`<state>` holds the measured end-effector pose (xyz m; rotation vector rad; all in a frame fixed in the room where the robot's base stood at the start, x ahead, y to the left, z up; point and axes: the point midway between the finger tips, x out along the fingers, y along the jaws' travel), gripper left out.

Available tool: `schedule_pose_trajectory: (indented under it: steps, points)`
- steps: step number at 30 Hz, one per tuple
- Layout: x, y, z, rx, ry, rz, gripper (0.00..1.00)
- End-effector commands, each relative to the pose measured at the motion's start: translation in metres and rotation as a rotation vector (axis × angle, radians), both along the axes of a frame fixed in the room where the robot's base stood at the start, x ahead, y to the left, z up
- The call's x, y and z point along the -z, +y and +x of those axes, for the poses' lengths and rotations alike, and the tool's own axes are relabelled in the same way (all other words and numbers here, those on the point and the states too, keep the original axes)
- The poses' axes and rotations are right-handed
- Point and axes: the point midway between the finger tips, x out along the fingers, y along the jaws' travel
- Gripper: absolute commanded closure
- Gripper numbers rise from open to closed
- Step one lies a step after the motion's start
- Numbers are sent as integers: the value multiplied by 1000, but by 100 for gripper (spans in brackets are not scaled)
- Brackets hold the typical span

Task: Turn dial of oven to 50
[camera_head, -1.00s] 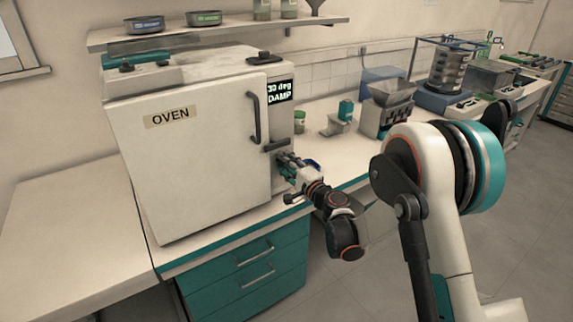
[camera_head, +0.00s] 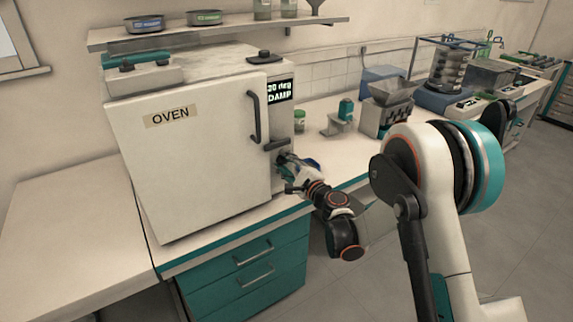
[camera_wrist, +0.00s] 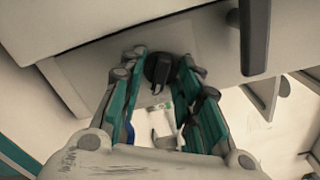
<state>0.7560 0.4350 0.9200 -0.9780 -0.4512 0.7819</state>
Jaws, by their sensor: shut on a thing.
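The white oven (camera_head: 200,165) stands on the bench with its door shut. Its display (camera_head: 279,90) shows two lines, a number with "deg" above "DAMP"; the number looks like 30 but is blurred. The black dial (camera_wrist: 162,70) is on the oven's front panel, between my fingertips in the wrist view; its markings cannot be read. My gripper (camera_head: 284,161) is at the panel below the display, right of the door. In the wrist view, my gripper (camera_wrist: 161,67) is shut on the dial. My gripper hides the dial in the head view.
The door handle (camera_head: 254,117) and a dark latch (camera_head: 276,144) are close above my gripper. A green-lidded jar (camera_head: 300,121), a small teal-topped device (camera_head: 343,112) and a hopper machine (camera_head: 388,103) stand right of the oven. Bare bench lies left of the oven.

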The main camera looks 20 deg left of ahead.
Motion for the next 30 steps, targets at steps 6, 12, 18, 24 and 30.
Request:
schedule_pose_trajectory:
  steps: [6,12,18,24,30]
  points:
    - [1,-1,0,2,-1,-2,93]
    - [1,-1,0,1,-1,-2,50]
    - [1,0,0,1,-1,-2,50]
    - [0,-7,-5,1,0,-1,50]
    - [0,-33,-27,2,-1,-1,50]
